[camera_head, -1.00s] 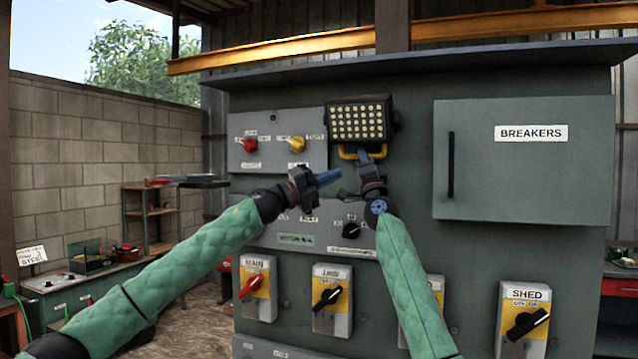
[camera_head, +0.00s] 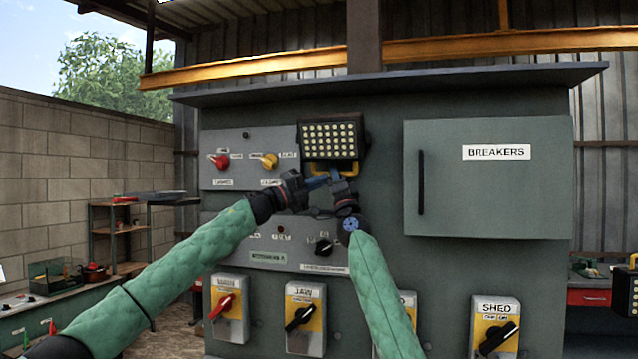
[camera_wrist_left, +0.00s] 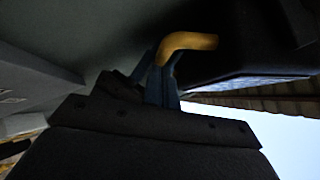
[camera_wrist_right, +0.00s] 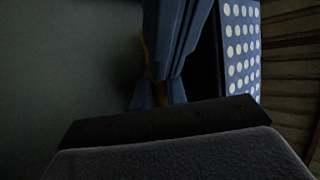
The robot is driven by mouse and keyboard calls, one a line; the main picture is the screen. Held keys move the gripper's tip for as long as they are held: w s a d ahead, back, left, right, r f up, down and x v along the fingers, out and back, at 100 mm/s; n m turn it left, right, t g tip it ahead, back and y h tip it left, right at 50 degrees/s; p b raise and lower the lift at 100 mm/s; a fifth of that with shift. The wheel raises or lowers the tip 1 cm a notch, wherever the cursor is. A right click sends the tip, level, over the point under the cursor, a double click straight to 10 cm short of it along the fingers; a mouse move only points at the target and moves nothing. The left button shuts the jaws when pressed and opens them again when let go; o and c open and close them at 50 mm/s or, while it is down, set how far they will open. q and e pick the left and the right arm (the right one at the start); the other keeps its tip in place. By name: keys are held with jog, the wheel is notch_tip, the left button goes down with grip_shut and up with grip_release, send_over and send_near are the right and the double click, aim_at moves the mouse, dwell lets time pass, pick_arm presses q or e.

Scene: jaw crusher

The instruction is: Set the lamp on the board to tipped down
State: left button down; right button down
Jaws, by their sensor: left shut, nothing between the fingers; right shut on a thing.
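The lamp (camera_head: 331,141) is a dark box with rows of pale round lights, high on the grey board (camera_head: 385,190). Its lit face points roughly outward at me. A yellow handle (camera_head: 351,168) hangs below it. My right gripper (camera_head: 336,177) is shut on the handle; its blue fingers (camera_wrist_right: 165,55) hide most of it in the right wrist view, beside the lamp face (camera_wrist_right: 240,45). My left gripper (camera_head: 320,182) is shut and empty just left of the right one. In the left wrist view, its blue fingertips (camera_wrist_left: 160,85) are close to the yellow handle (camera_wrist_left: 188,43); contact is unclear.
Red (camera_head: 220,161) and yellow (camera_head: 268,160) knobs sit left of the lamp. A black knob (camera_head: 323,247) is below my grippers. The breakers door (camera_head: 488,190) is to the right. Rotary switches line the lower board, including the shed switch (camera_head: 495,328).

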jog(key=shift+f, duration=0.15)
jog(key=shift+a+y, duration=0.25)
jog(key=shift+y, duration=0.05)
pick_arm(q)
jog(key=shift+w+d+r+m+h, duration=0.1)
jog(key=shift+w+m+h, duration=0.05)
jog(key=shift+w, duration=0.3)
jog(key=shift+w+r+m+h, duration=0.1)
jog(key=shift+w+m+h, duration=0.05)
jog(key=shift+w, duration=0.25)
pick_arm(e)
jog(key=c, duration=1.8)
grip_release()
jog(key=shift+o, duration=0.5)
jog(key=shift+d, duration=0.25)
pick_arm(q)
jog(key=shift+s+d, duration=0.1)
jog(key=shift+d, duration=0.2)
jog(key=shift+a, duration=0.15)
